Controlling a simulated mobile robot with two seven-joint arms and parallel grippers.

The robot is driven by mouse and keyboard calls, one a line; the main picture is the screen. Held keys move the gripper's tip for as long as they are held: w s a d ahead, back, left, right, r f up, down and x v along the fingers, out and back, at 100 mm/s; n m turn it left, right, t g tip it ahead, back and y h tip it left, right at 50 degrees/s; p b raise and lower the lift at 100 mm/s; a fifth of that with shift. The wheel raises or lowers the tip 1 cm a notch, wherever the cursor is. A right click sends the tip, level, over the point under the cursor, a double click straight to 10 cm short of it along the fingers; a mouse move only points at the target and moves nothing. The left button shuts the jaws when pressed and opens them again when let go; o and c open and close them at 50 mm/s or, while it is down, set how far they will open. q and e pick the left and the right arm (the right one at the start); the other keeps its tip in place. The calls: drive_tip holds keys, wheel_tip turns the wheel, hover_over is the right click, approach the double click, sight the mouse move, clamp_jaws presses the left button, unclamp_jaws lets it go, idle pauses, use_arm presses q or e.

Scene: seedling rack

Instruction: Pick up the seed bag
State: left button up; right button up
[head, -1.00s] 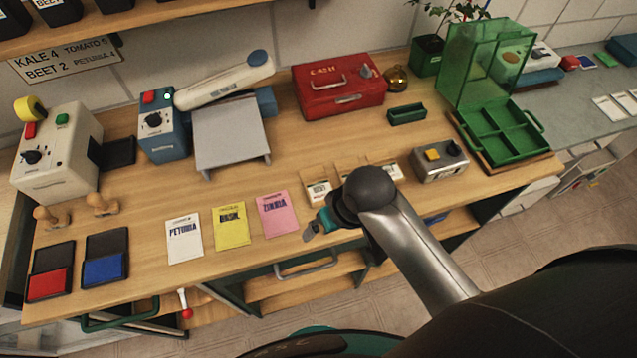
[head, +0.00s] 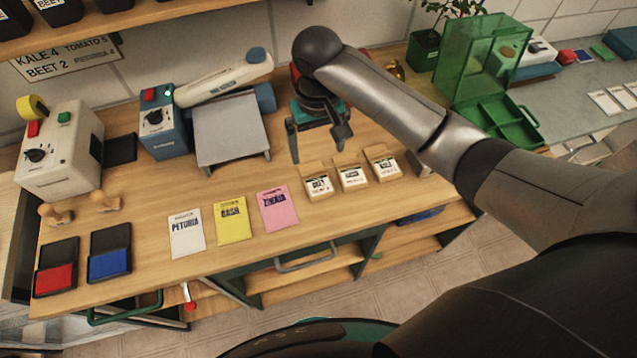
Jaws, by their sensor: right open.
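Three small tan seed bags with white labels stand in a row near the bench's front: the left bag (head: 318,186), the middle bag (head: 352,177) and the right bag (head: 383,168). The labels are too small to read surely. My right gripper (head: 319,150) is open and empty, fingers pointing down, above the bench behind the left and middle bags and apart from them. My left gripper is not in view.
Flat seed packets lie left of the bags: Petunia (head: 186,234), Basil (head: 232,221) and Zinnia (head: 277,208). A grey platform (head: 229,128) stands behind them. My right arm largely hides the red cash box. A green tray (head: 500,128) is at right.

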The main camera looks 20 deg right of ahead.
sight(319, 185)
wheel_tip(319, 185, down, 14)
drive_tip(key=shift+d+r+b, duration=0.1)
drive_tip(key=shift+r+b, duration=0.15)
drive_tip(key=shift+b, duration=0.6)
drive_tip(key=shift+c, duration=0.4)
drive_tip(key=c, duration=1.2)
drive_tip(key=shift+o, duration=0.2)
drive_tip(key=shift+r, duration=0.1)
